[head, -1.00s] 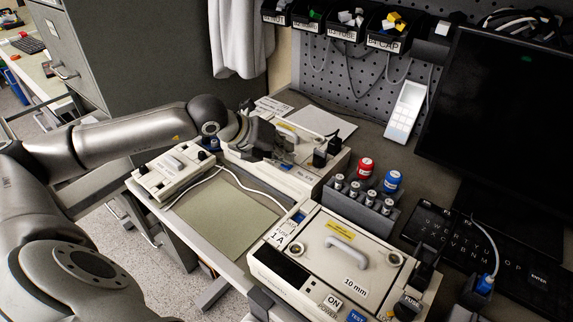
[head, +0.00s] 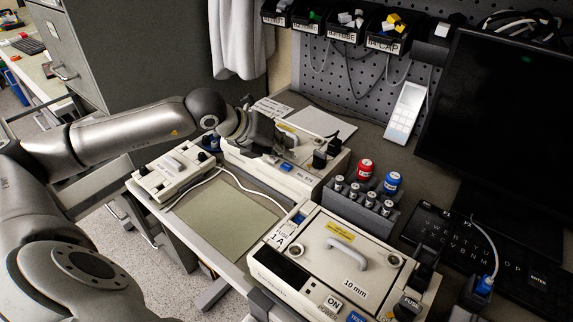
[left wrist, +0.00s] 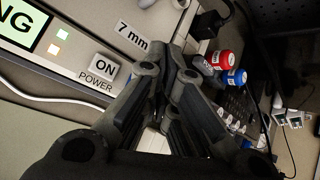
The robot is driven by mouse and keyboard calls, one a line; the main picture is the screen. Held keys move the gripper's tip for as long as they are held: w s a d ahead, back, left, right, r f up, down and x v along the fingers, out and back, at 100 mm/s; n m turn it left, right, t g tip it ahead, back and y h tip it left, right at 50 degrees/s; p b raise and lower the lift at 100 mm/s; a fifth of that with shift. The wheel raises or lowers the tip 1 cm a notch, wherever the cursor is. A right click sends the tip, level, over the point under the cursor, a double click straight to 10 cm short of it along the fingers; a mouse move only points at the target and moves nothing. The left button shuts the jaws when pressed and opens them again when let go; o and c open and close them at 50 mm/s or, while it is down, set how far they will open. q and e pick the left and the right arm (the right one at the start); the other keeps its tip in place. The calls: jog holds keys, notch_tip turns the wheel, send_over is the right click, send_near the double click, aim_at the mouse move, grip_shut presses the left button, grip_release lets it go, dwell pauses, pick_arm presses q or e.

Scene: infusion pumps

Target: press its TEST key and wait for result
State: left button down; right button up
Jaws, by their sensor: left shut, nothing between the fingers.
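The far pump (head: 258,163), a pale box, stands at the back of the bench. A blue key (head: 286,167) shows on its front, just below my left gripper (head: 284,148). The gripper is shut and empty, with a small gap seeming to part it from the key. In the left wrist view my left gripper (left wrist: 178,82) has its fingers together in front of the pump (left wrist: 100,20). Its lit display (left wrist: 27,24) ends in "NG"; the rest is cut off. Beside it are two small lamps and the ON POWER key (left wrist: 105,70). My right gripper is not in view.
A near pump (head: 350,262) labelled 10 mm has a blue TEST key (head: 356,317) at the picture's bottom edge. A small pale unit (head: 172,172) stands left of a bare green mat (head: 225,215). A rack (head: 362,205) with red and blue caps stands right.

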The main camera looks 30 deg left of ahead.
aim_at(284, 163)
pick_arm(q)
jog(key=shift+r, duration=0.1)
jog(key=shift+r+p, duration=1.1)
jog(key=shift+r, duration=1.35)
